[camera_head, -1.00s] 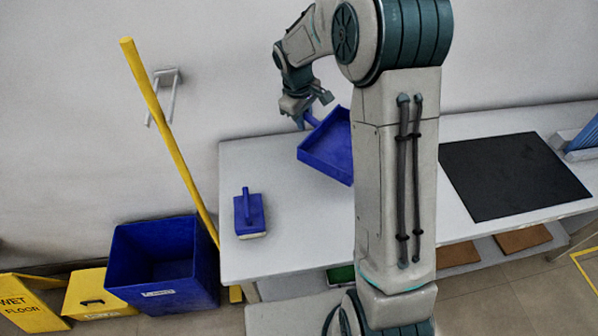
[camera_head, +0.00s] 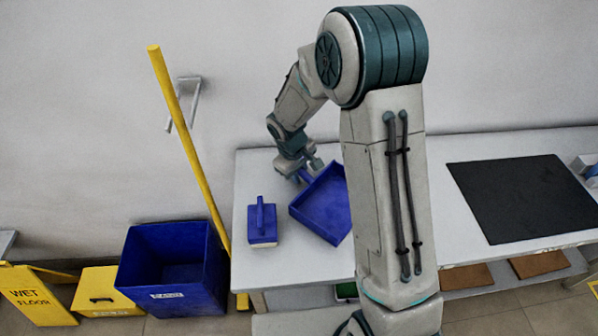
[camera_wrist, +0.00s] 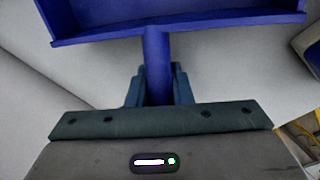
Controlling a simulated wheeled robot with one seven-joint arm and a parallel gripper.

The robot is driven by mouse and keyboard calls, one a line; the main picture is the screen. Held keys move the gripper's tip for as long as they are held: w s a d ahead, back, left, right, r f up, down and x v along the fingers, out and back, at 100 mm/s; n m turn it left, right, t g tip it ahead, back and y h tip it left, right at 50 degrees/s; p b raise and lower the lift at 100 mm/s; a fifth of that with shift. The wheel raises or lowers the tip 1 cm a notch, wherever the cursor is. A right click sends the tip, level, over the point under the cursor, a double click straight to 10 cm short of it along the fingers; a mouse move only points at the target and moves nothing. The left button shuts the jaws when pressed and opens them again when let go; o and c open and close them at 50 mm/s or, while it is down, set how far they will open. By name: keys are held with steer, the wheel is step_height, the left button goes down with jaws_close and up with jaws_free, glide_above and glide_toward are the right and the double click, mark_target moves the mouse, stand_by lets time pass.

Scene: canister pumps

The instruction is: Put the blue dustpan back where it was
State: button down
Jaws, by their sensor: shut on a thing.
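The blue dustpan (camera_head: 325,207) is at the left part of the white table (camera_head: 290,262), its open pan facing up toward the head camera. My gripper (camera_head: 299,171) is shut on its handle at the wall side. In the wrist view the handle (camera_wrist: 157,60) runs between the two fingers of my gripper (camera_wrist: 158,88), and the pan (camera_wrist: 180,14) spans the top. The pan is low over the table or touching it; I cannot tell which. My arm hides the pan's right edge in the head view.
A black mat (camera_head: 522,198) lies to the right. A wall bracket (camera_head: 186,100), a yellow pole (camera_head: 190,140), a blue bin (camera_head: 175,265) and a yellow wet-floor sign (camera_head: 35,297) are at left.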

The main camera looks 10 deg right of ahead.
steer(key=shift+f, duration=0.1)
steer(key=c, duration=1.3)
jaws_free()
step_height(320, 180, up, 11)
steer(key=s+a, duration=0.1)
steer(key=a, duration=0.1)
steer(key=s+d+r+m, duration=0.2)
steer(key=s+d+r, duration=0.1)
steer(key=s, duration=0.4)
steer(key=s+d+r+m+t+y, duration=0.1)
steer(key=s+d+r+m, duration=0.2)
steer(key=s, duration=0.4)
steer(key=s+d+r+m, duration=0.3)
steer(key=s+d, duration=0.1)
steer(key=s, duration=0.3)
steer(key=shift+s+d+y, duration=0.25)
steer(key=shift+s+y, duration=0.15)
steer(key=shift+r, duration=0.1)
